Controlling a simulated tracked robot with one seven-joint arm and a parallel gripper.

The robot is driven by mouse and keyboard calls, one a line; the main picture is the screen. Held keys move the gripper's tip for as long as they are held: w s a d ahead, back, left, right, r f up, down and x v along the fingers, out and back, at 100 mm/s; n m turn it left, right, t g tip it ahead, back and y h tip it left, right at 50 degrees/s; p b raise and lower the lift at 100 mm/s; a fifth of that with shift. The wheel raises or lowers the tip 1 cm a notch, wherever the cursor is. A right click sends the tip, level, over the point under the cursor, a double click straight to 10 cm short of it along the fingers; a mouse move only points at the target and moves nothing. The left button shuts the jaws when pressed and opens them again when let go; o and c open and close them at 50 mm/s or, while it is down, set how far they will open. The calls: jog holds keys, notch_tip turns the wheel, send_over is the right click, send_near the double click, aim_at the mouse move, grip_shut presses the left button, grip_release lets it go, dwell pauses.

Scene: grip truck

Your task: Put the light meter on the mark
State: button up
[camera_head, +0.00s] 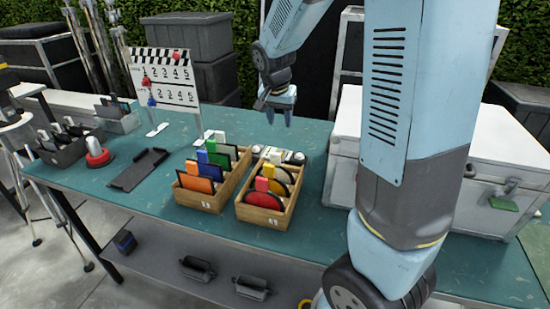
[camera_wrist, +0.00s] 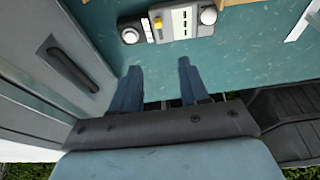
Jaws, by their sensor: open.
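My gripper (camera_head: 279,119) is open and empty, pointing down above the far side of the green table. In the wrist view its two blue fingers (camera_wrist: 160,85) are spread, with bare table between them. A pale device (camera_head: 293,157) lies on the table behind the wooden boxes, partly hidden by them. In the wrist view this device (camera_wrist: 180,25) has round white knobs at its ends, pale strips and a yellow piece; it lies beyond the fingertips, apart from them. It may be or include the light meter; I cannot tell. I cannot make out the mark.
Two wooden boxes (camera_head: 242,195) of coloured discs and cards stand mid-table. A clapperboard (camera_head: 165,76), black tray (camera_head: 140,168) and red button (camera_head: 97,155) are at left. A large white case (camera_head: 480,150) fills the right. Table between boxes and case is clear.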

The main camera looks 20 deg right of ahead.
send_near(290, 158)
jog(key=w+f, duration=0.1)
jog(key=f, duration=0.1)
jog(key=w+f, duration=0.3)
jog(key=f, duration=0.1)
jog(key=shift+w+a+f, duration=0.15)
jog(key=shift+w+a, duration=0.05)
jog(key=shift+w, duration=0.2)
grip_shut()
dwell(0.4)
